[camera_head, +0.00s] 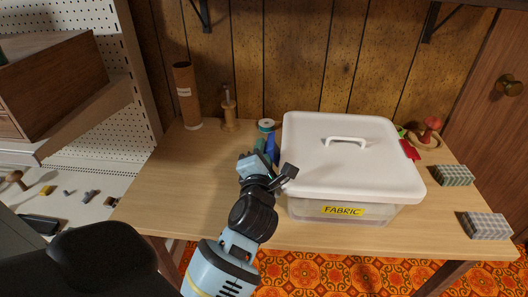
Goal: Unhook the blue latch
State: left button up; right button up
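A clear fabric box (318,211) with a white lid (350,165) and a yellow FABRIC label stands on the wooden table. The lid is on the box. The blue latch (271,147) shows as a small blue piece at the box's left side, partly hidden behind my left gripper. My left gripper (272,165) is at the left front of the box, close to the latch. Its fingers look spread apart, with one dark fingertip near the lid's edge. I cannot tell whether it touches the latch. My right gripper is not in view.
A cardboard tube (187,97), a wooden spindle (229,110) and a teal spool (266,125) stand at the back left. Folded checked fabrics (486,225) lie at the right. The table's left part is clear.

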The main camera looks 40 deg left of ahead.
pick_arm(q)
grip_shut()
dwell(0.3)
